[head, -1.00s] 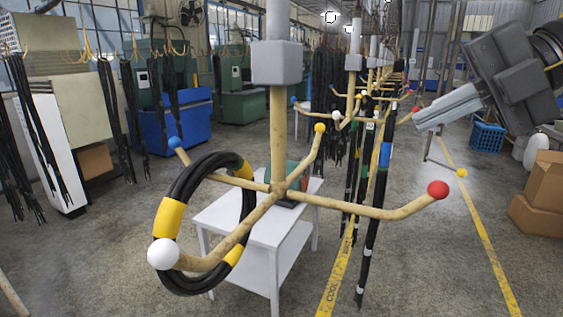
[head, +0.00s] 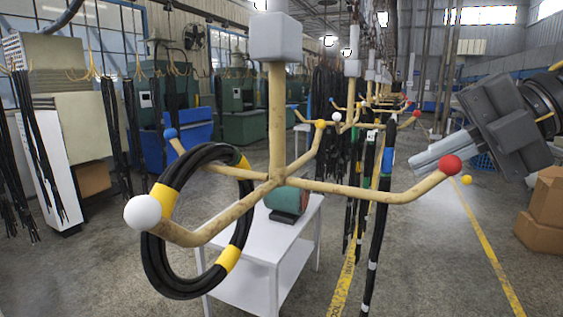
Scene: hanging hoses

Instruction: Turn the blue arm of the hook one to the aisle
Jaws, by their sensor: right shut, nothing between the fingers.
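The nearest hook hangs on a tan post (head: 277,120) under a grey block, with several arms tipped by coloured balls. The blue-tipped arm (head: 170,134) points back left, the white-tipped one (head: 142,212) front left, the yellow-tipped one (head: 320,125) back right, the red-tipped one (head: 450,165) right. A black hose coil (head: 160,262) with yellow bands hangs on the left, seemingly on the blue arm; the white arm crosses in front of it. My right gripper (head: 418,166) is shut and empty beside the red ball, partly behind it; contact cannot be told. My left gripper is out of view.
A white table (head: 245,262) with a green object stands below the hook. More hooks with hanging hoses (head: 375,215) line up behind. Cardboard boxes (head: 545,205) stand at the right edge. Floor right of the hook is open, with a yellow line (head: 488,250).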

